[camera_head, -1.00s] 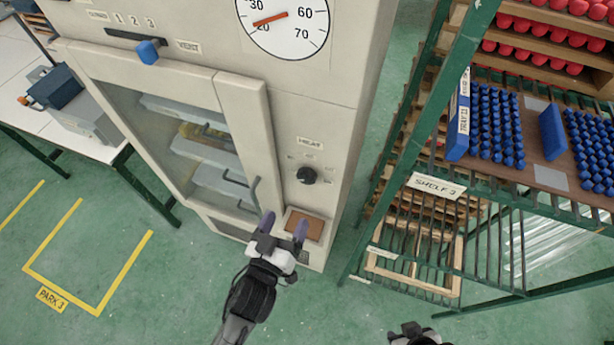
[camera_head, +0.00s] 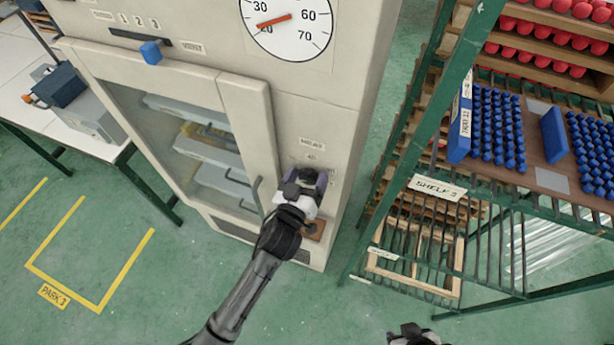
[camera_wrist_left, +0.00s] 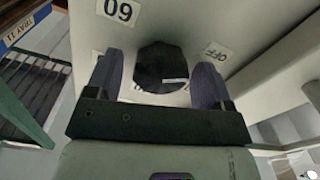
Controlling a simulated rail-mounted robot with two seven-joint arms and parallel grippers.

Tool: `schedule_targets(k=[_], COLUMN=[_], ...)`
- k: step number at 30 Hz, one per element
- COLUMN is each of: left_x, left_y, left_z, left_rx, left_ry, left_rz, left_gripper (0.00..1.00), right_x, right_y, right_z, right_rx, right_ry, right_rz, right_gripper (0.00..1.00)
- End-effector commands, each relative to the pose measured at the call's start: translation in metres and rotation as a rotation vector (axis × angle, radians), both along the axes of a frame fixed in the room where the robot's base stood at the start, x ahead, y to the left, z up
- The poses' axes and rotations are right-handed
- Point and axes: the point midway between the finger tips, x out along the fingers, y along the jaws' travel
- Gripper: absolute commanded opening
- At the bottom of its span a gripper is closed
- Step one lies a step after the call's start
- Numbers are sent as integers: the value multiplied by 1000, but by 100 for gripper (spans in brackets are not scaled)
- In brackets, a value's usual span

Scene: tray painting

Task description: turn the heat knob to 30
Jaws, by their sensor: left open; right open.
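The dark heat knob (camera_wrist_left: 161,67) sits on the cabinet front under the HEAT label (camera_head: 312,143). My left gripper (camera_head: 307,178) is open in front of the knob and hides it in the head view. In the left wrist view its two fingers (camera_wrist_left: 158,80) stand on either side of the knob, with gaps showing. A white mark lies on the knob's lower right part. A 60 label (camera_wrist_left: 118,11) and an OFF label (camera_wrist_left: 215,50) show around it. The dial (camera_head: 290,30) has a red needle near 20. My right gripper (camera_head: 415,335) is partly cut off at the bottom edge.
A glass-fronted door with a handle (camera_head: 256,195) is left of the knob. A small brown panel (camera_head: 313,229) is below it. A green shelf rack (camera_head: 430,185) with blue and red pieces stands close on the right. Open green floor lies in front.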

Motion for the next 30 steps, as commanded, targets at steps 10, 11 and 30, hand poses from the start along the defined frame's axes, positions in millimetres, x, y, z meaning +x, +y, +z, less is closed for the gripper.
schedule_targets(k=[10, 11, 30], left_x=[0, 0, 0], left_y=[0, 0, 0], left_z=[0, 0, 1], left_rx=[0, 0, 27], left_ry=[0, 0, -10], left_rz=[0, 0, 0], left_gripper=[66, 63, 26], right_x=[0, 0, 0], right_y=[-2, -3, -1], right_z=[0, 0, 3], right_rx=[-8, -9, -5], right_ry=[0, 0, -1], right_rz=[6, 6, 3], right_gripper=[42, 42, 42])
